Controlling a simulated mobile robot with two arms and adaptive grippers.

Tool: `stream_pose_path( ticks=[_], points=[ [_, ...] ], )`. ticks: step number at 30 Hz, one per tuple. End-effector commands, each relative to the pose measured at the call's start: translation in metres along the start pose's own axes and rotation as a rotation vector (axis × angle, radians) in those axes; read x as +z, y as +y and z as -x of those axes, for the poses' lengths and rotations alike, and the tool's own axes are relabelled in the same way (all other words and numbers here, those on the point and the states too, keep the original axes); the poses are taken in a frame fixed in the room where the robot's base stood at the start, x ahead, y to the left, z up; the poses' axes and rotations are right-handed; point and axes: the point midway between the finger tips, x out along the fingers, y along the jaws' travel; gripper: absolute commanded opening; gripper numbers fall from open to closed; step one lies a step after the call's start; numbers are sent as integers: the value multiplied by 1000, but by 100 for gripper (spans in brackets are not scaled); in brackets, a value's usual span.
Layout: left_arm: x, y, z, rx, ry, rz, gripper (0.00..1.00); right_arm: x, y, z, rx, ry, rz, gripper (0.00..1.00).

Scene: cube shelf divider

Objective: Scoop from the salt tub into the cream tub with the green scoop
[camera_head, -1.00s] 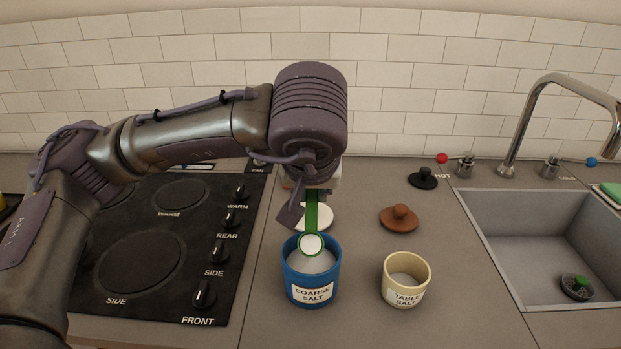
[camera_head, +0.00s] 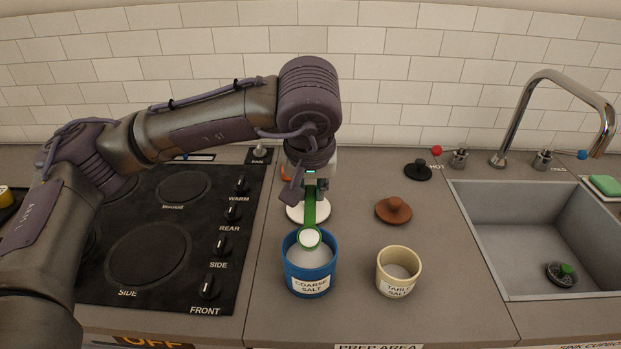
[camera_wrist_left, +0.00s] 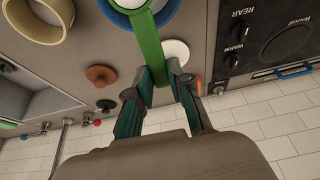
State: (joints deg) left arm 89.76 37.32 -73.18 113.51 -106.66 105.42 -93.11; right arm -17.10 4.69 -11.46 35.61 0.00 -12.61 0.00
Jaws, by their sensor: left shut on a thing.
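My left gripper (camera_head: 309,187) is shut on the handle of the green scoop (camera_head: 309,207). The wrist view shows the gripper fingers (camera_wrist_left: 160,84) closed around the green scoop handle (camera_wrist_left: 150,46). The scoop hangs down, its round bowl over the back part of the blue tub labelled coarse salt (camera_head: 308,279); the bowl looks white inside. White salt shows in this tub. The cream tub labelled table salt (camera_head: 397,284) stands to its right, open, with pale contents low inside. My right gripper is not in view.
A white lid (camera_head: 294,213), a brown lid (camera_head: 393,210) and a black lid (camera_head: 418,170) lie behind the tubs. The black stove (camera_head: 150,250) is at left, the sink (camera_head: 530,235) at right. The counter between the tubs is clear.

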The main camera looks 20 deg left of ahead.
Motion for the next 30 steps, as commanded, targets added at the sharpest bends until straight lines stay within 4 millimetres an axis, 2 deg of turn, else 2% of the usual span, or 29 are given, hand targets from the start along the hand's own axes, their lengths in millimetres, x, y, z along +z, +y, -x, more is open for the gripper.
stream_pose_path(
  ticks=[1,30],
  points=[
    [-2,0,3,-1,-16,1,0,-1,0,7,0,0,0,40],
    [-16,0,-1,0,-312,1,0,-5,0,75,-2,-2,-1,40]
  ],
)
